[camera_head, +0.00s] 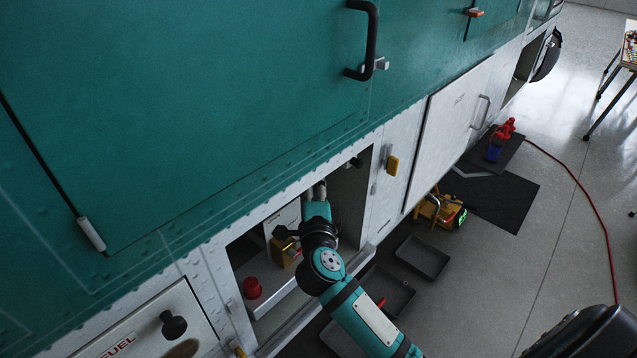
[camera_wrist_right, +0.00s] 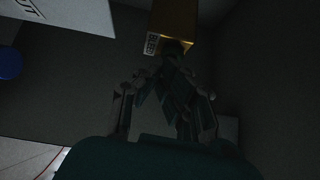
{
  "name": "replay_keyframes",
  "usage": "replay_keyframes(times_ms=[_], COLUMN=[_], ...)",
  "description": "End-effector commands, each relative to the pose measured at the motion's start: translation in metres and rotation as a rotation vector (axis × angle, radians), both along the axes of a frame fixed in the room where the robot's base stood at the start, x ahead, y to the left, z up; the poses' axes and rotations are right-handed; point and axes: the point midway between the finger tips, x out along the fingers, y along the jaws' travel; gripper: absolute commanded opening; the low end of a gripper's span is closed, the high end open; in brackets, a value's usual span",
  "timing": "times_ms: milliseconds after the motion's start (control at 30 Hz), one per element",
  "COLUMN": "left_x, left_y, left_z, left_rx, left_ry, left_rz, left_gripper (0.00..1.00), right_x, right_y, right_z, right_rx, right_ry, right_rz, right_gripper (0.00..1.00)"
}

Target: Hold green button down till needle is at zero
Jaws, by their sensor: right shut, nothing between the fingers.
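My right gripper (camera_head: 318,192) is inside an open compartment low in the helicopter's side, its fingers partly hidden. In the right wrist view its fingers (camera_wrist_right: 170,72) are shut and empty, pointing at a brass block (camera_wrist_right: 177,18) with a "BLEED" label. A dark round part shows between block and fingertips; I cannot tell whether they touch it. In the head view a brass-coloured part (camera_head: 284,253) sits left of my wrist, partly hidden by it. I can make out neither a green button nor a gauge needle. My left gripper is not in view.
A red knob (camera_head: 252,287) stands at the compartment's left. The compartment frame closely surrounds my right arm. Dark trays (camera_head: 422,257) and a yellow device (camera_head: 440,209) lie on the floor outside.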

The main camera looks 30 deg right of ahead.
Motion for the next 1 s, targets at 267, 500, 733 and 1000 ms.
replay_keyframes(times_ms=[267, 500, 733, 1000], left_x=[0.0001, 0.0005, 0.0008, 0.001], left_y=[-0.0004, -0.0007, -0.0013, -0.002], left_z=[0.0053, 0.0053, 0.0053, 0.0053], left_rx=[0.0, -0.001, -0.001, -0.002], left_ry=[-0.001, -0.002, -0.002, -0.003], left_rz=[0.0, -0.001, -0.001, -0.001], left_gripper=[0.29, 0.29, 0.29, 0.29], right_x=[0.0084, 0.0085, 0.0085, 0.0086], right_y=[0.0053, 0.0065, 0.0074, 0.0082], right_z=[0.0009, 0.0, -0.0006, -0.0009], right_rx=[0.001, 0.002, 0.002, 0.002], right_ry=[-0.002, 0.0, 0.001, 0.002], right_rz=[0.009, 0.012, 0.014, 0.016], right_gripper=[0.0, 0.0, 0.0, 0.0])
